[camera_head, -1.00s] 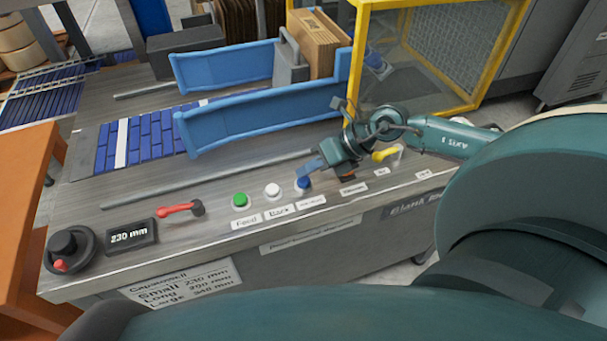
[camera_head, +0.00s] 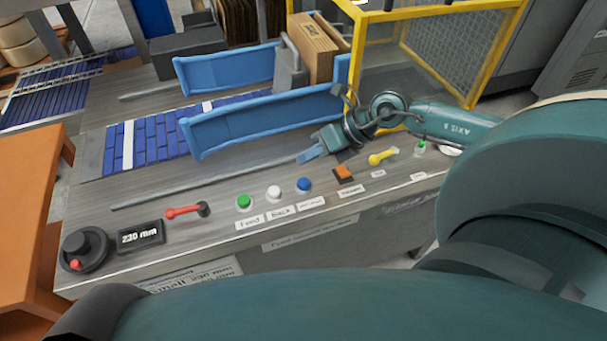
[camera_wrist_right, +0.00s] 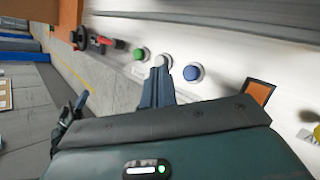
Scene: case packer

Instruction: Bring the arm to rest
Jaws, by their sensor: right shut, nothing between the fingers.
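My right gripper (camera_head: 309,155) is above the machine's metal deck, behind the row of buttons and in front of the near blue guide rail. Its fingers are together and hold nothing. In the right wrist view its shut fingers (camera_wrist_right: 158,88) show in front of the white button (camera_wrist_right: 163,62) and blue button (camera_wrist_right: 193,72). The arm comes in from the right of the head view. My left gripper is not in view.
A yellow-framed guard (camera_head: 437,15) and blue rails (camera_head: 260,120) stand behind. Flat cardboard cases (camera_head: 312,48) stand between them.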

